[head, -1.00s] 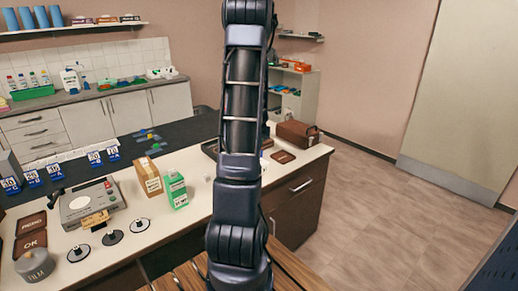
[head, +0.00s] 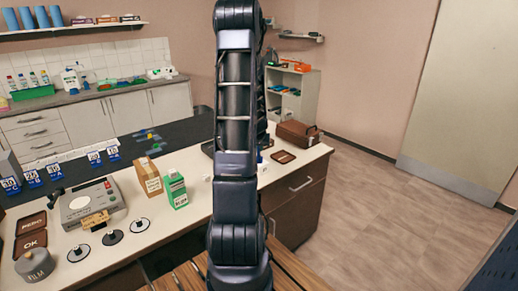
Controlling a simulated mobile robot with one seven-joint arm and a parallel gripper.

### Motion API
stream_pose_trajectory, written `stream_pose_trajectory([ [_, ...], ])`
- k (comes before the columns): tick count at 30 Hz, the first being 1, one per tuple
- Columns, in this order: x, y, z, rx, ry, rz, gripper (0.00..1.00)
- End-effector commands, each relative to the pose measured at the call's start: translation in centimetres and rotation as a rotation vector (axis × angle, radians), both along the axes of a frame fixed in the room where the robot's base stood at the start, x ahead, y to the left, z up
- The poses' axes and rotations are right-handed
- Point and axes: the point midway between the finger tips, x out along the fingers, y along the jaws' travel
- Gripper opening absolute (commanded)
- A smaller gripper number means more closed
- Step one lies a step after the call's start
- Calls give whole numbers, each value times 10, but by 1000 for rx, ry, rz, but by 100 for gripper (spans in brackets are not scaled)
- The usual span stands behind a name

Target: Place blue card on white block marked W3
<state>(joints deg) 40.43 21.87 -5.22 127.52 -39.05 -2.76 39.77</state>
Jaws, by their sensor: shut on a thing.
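My gripper is not visible; my upright arm fills the middle of the head view and hides whatever is behind it. Several blue cards with white numbers stand in a row on the dark counter at the left, among them a near card (head: 32,179), a middle card (head: 55,171) and a far card (head: 113,153). A small bit of blue (head: 259,158) shows just right of my arm above the white counter; I cannot tell what it is. I cannot make out a white block marked W3.
A grey device (head: 88,203), brown box (head: 148,177), green-and-white carton (head: 175,189) and round black-and-white discs (head: 112,238) stand on the white counter (head: 165,222). A brown bag (head: 298,134) sits at its far right end. The floor (head: 365,215) at right is clear.

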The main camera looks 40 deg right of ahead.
Motion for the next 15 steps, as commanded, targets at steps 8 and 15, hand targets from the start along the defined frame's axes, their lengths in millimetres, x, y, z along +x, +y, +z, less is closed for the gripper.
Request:
stream_pose_trajectory([
  [8, 0, 0, -2, 0, 0, 0, 32],
  [15, 0, 0, -2, 0, 0, 0, 32],
])
